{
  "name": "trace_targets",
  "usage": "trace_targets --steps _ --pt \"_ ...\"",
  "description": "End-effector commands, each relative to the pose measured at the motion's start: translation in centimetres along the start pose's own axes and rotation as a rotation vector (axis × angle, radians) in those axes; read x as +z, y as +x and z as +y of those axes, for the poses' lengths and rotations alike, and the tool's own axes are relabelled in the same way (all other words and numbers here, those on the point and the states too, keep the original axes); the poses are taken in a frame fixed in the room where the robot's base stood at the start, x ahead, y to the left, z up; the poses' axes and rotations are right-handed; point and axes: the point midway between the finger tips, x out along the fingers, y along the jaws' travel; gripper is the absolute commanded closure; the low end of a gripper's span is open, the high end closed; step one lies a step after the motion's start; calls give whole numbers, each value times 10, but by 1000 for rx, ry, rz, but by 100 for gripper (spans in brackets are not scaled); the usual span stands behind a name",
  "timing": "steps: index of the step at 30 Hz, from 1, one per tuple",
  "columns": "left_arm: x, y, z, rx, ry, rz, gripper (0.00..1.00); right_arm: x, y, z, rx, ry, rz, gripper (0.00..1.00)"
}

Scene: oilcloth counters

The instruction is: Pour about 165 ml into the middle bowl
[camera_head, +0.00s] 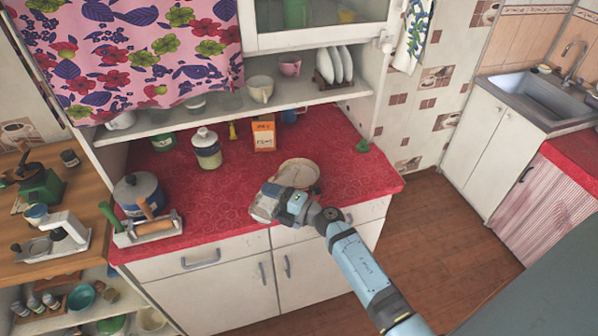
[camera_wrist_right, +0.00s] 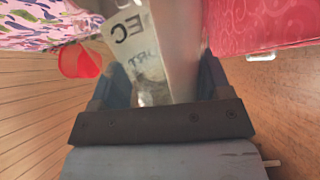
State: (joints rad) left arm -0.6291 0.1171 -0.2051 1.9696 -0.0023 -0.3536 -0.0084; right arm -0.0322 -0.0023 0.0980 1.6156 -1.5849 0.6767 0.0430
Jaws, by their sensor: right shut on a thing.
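My right gripper (camera_head: 280,203) is above the front edge of the red counter, shut on a pale, translucent-looking container (camera_head: 262,210). In the right wrist view the container (camera_wrist_right: 150,45) sits between the fingers, with large dark letters on its side. Its contents and fill level cannot be made out. A pale round bowl (camera_head: 300,171) stands on the counter just behind the gripper, partly hidden by it. I see no other bowl clearly beside it, so which bowl is the middle one I cannot tell. My left gripper is not in view.
On the red counter (camera_head: 350,185) stand an orange box (camera_head: 263,135), a lidded jar (camera_head: 207,149), a blue pot (camera_head: 138,192) and a utensil holder (camera_head: 148,230). A shelf with cups and plates overhangs the back. The counter's right end is mostly clear.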

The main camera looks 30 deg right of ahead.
Motion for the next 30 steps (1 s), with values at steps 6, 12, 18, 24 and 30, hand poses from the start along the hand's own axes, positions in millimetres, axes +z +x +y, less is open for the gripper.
trace_targets --steps 6,12,18,24,30 --pt "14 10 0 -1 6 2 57 -2 1 -16 3 -50 -2 75" --pt "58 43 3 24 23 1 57 -7 0 -38 5 -272 -3 75" --pt "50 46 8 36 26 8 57 -10 0 -32 3 -317 -2 75" --pt "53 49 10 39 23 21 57 -11 0 -38 2 -363 -2 75" --pt "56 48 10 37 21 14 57 -10 0 -35 3 -384 -4 75"
